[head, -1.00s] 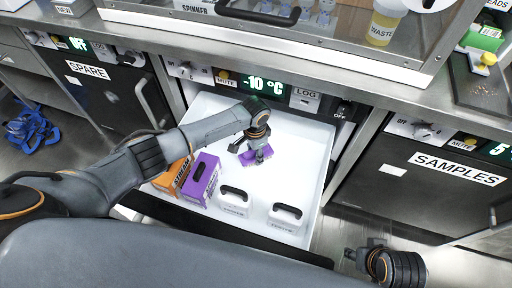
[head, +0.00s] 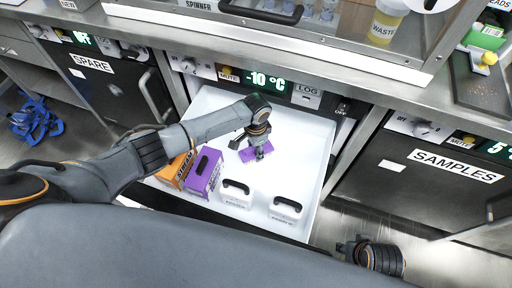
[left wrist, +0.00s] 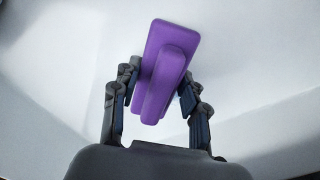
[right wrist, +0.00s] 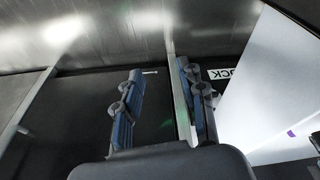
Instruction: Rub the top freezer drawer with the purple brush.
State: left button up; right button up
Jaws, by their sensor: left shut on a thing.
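The top freezer drawer (head: 305,150) is pulled out, a white open tray under the -10 °C display. The purple brush (head: 249,154) is low over the bare white floor of the drawer, toward its back middle. My left gripper (head: 259,153) is shut on the brush's handle. In the left wrist view the purple brush (left wrist: 170,65) sits between the fingers of the left gripper (left wrist: 160,105), with white drawer surface behind it. I cannot tell whether the bristles touch the floor. My right gripper (right wrist: 157,90) is empty, its fingers apart, outside the drawer at the lower right.
An orange box (head: 172,170), a purple box (head: 204,172) and two white handled boxes (head: 237,194) (head: 286,209) stand along the drawer's front. The closed SAMPLES unit (head: 420,180) is to the right, the SPARE unit (head: 120,90) to the left. Blue straps (head: 35,120) lie on the floor.

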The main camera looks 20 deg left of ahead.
pick_arm(q)
jog(key=shift+w+r, duration=0.1)
jog(key=shift+r, duration=0.35)
jog(key=shift+r+p, duration=0.7)
jog(key=shift+p, duration=0.3)
jog(key=shift+r+p, duration=0.6)
jog(key=shift+r, duration=0.05)
jog(key=shift+r+p, duration=0.7)
jog(key=shift+p, duration=0.05)
jog(key=shift+r, duration=0.2)
pick_arm(e)
jog(key=s+f, duration=0.4)
jog(key=f, duration=0.4)
jog(key=s+d+f+g, duration=0.1)
jog(key=s+f, duration=0.3)
jog(key=f, duration=0.4)
pick_arm(q)
jog(key=shift+r+p, duration=0.1)
jog(key=shift+p, duration=0.25)
